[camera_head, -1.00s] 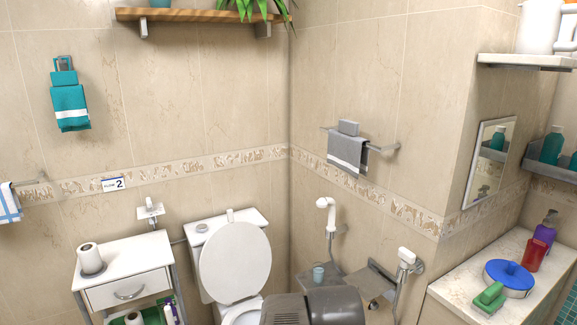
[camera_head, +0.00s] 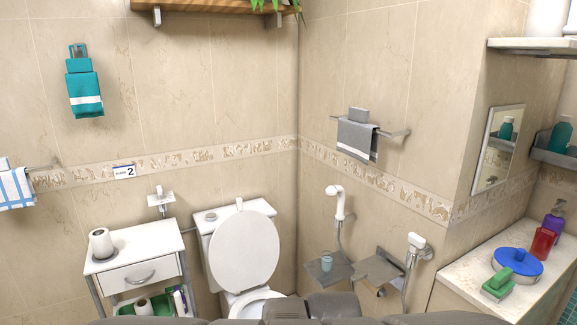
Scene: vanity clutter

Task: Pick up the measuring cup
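A small light-blue cup (camera_head: 326,262) stands upright on a grey ledge (camera_head: 318,277) low on the wall, right of the toilet. It is too small to tell whether it is the measuring cup, and I see no markings on it. A white vessel (camera_head: 546,18) on the upper right shelf is cut off by the top edge, so I cannot tell what it is. Grey parts of my own arm and body show along the bottom edge. My gripper's fingertips are not visible.
The toilet (camera_head: 245,250) stands in the corner beside a white cabinet (camera_head: 135,248) bearing a paper roll (camera_head: 101,242). A counter (camera_head: 470,270) at right holds a blue-lidded round container (camera_head: 517,264), a green brush (camera_head: 498,284) and bottles. A second grey ledge (camera_head: 378,268) adjoins the cup's ledge.

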